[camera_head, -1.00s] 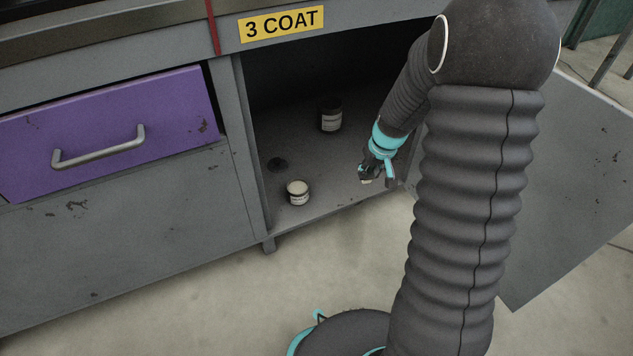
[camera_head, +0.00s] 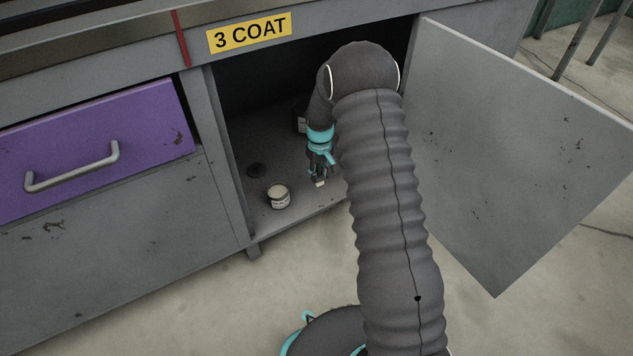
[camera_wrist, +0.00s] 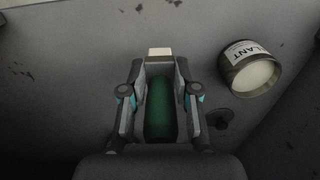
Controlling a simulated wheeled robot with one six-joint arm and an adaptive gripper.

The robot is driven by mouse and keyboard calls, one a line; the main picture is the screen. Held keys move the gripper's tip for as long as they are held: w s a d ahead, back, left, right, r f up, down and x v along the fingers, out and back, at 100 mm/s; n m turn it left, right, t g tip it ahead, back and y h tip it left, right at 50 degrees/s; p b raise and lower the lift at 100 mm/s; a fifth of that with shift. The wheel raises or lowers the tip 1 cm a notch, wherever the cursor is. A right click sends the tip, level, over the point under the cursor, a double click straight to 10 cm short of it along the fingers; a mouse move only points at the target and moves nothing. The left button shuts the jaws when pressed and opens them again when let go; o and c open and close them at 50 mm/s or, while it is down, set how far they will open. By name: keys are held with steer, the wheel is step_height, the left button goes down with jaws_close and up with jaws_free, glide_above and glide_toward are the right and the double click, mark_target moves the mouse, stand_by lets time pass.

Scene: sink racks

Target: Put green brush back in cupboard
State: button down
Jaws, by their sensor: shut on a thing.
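My gripper (camera_head: 319,174) is inside the open cupboard (camera_head: 240,187), low over its floor and just right of a small jar. In the wrist view my gripper (camera_wrist: 160,90) is shut on the green brush (camera_wrist: 160,108), with one finger on each side of its green body. A pale block-like end (camera_wrist: 160,51) shows beyond the fingertips. In the head view only the brush's pale tip (camera_head: 320,183) shows clearly; the rest is hidden by the gripper. I cannot tell whether the brush touches the cupboard floor.
A sealant jar (camera_head: 278,196) stands close to the left of my gripper; it also shows in the wrist view (camera_wrist: 249,69). A dark jar (camera_head: 299,120) is partly hidden behind my arm. A dark round disc (camera_head: 256,170) lies left. The door (camera_head: 510,150) hangs open at right.

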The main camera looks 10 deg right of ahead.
steer(key=shift+w+a+f, duration=0.35)
steer(key=shift+w+f, duration=0.25)
steer(key=shift+w, duration=0.25)
steer(key=shift+f+b, duration=0.4)
steer(key=shift+f, duration=1.5)
steer(key=shift+f, duration=0.1)
steer(key=c, duration=0.9)
jaws_free()
steer(key=shift+o, duration=0.2)
step_height(320, 180, up, 12)
steer(key=shift+r+p, duration=0.15)
steer(key=shift+p, duration=0.75)
